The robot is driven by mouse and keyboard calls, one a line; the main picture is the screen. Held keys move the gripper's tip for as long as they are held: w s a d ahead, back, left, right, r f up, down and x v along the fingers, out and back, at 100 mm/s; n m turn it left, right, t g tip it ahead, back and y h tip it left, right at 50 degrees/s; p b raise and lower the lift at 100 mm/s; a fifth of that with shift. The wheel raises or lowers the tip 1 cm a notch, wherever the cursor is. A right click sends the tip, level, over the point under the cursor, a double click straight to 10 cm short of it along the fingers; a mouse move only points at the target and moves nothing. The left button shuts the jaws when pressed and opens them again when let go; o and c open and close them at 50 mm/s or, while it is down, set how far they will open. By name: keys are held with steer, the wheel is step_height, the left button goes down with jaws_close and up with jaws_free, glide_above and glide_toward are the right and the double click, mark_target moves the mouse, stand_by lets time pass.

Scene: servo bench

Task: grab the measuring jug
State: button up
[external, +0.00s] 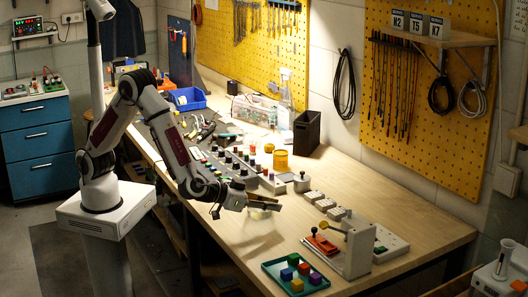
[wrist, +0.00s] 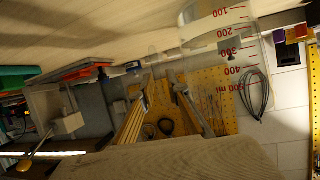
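The measuring jug (wrist: 222,40) is clear, with red marks from 100 to 500 ml. It is in the upper right of the wrist view, beyond and to the right of my fingertips. My gripper (wrist: 163,84) shows there with two fingers apart and a gap between them; I see nothing clamped in it. In the external view my gripper (external: 268,203) is low over the middle of the bench, pointing right. The clear jug is hard to make out beside it there, and I cannot tell whether a finger touches it.
The wooden bench (external: 345,180) has free room around my gripper. A green tray (external: 278,282) with several coloured blocks is at the front. A grey fixture (external: 358,250) stands right of it.

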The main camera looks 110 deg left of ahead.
steer(key=shift+c, duration=0.3)
jaws_close()
steer(key=shift+r, duration=0.45)
steer(key=shift+r, duration=4.5)
steer(key=shift+r, duration=0.1)
